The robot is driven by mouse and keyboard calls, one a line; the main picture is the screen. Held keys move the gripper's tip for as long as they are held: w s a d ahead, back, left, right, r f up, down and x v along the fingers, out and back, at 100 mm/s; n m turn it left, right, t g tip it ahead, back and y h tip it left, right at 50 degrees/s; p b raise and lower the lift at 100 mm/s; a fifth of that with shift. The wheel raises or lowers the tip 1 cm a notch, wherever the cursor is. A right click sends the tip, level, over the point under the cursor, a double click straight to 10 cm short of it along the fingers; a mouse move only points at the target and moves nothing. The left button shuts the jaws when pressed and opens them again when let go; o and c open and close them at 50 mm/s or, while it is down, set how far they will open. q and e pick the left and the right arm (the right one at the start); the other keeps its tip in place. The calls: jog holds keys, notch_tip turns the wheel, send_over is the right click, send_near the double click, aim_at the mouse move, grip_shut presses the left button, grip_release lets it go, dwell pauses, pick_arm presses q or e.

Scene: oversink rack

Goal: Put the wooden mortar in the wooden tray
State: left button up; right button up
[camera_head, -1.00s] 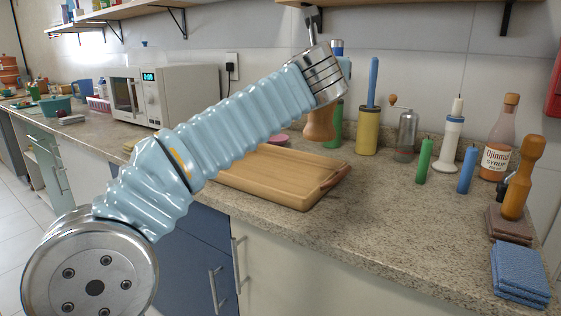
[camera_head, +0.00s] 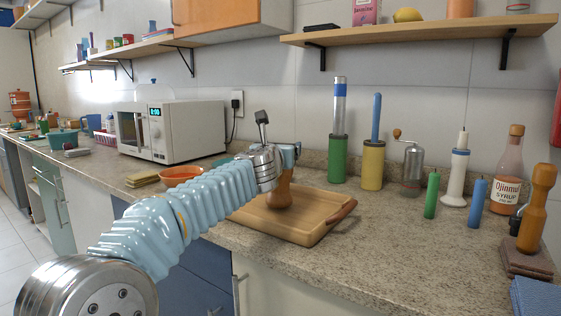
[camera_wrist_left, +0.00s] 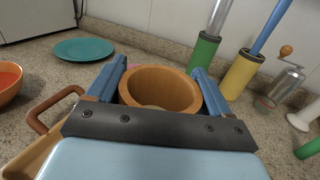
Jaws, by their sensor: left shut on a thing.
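The wooden mortar (camera_head: 281,193) is upright over the middle of the wooden tray (camera_head: 305,233), its base at or just above the tray floor; I cannot tell if it touches. My left gripper (camera_head: 288,155) is shut on the mortar near its rim. In the left wrist view the round, open mortar (camera_wrist_left: 163,85) sits between the two blue fingers of the left gripper (camera_wrist_left: 160,92). Part of the tray (camera_wrist_left: 28,163) and its handle show at the left there. My arm hides the tray's left part in the head view. My right gripper is not in view.
An orange bowl (camera_head: 181,176) stands left of the tray, with a teal plate (camera_wrist_left: 84,49) behind. Green (camera_head: 337,160) and yellow (camera_head: 373,165) holders, a grinder (camera_head: 412,165) and a syrup bottle (camera_head: 508,170) stand at the back right.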

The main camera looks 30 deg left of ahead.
pick_arm(q)
jog(key=shift+f, duration=0.5)
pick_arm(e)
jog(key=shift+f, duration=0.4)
pick_arm(q)
jog(key=shift+f, duration=0.15)
jog(key=o, duration=1.7)
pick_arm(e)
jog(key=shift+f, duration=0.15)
pick_arm(q)
jog(key=shift+r, duration=0.25)
jog(key=b+v, duration=0.2)
jog(key=v, duration=1)
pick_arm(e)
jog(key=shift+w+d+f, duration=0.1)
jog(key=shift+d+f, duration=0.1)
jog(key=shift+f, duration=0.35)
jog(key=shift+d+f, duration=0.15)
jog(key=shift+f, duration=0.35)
